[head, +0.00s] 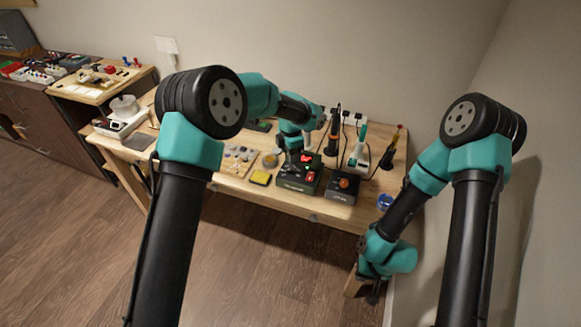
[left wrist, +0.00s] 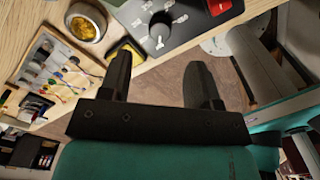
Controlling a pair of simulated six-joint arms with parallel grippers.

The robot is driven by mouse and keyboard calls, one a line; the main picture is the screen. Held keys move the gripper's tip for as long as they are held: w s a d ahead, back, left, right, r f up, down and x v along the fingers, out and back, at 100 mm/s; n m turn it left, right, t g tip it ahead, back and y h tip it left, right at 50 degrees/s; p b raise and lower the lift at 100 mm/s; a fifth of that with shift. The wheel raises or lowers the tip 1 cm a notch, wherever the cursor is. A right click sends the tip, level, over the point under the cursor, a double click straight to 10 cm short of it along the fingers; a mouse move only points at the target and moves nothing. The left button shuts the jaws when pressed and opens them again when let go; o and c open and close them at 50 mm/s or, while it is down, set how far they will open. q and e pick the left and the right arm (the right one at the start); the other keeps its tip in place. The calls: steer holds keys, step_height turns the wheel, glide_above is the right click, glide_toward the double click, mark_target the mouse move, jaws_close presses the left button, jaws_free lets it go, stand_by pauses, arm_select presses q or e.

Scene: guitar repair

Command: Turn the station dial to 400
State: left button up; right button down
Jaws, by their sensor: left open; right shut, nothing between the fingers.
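My left gripper (left wrist: 160,75) is open and empty. Its two black fingers point toward the station, and the dial lies beyond the fingertips, apart from them. In the head view my left gripper (head: 294,162) is at the station, partly hidden by my arm. My right gripper (head: 373,292) hangs low by the bench's front right corner, shut and empty.
A second black unit with an orange knob (head: 344,187) stands right of the station. A yellow sponge (head: 261,177), a tin of brass wool (left wrist: 85,23) and a parts board (left wrist: 55,68) lie to its left. Hand tools stand behind.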

mark_target(290, 168)
arm_select(q)
step_height(290, 168, down, 7)
steer(key=shift+f, duration=0.1)
steer(key=shift+c, duration=0.2)
steer(key=c, duration=0.9)
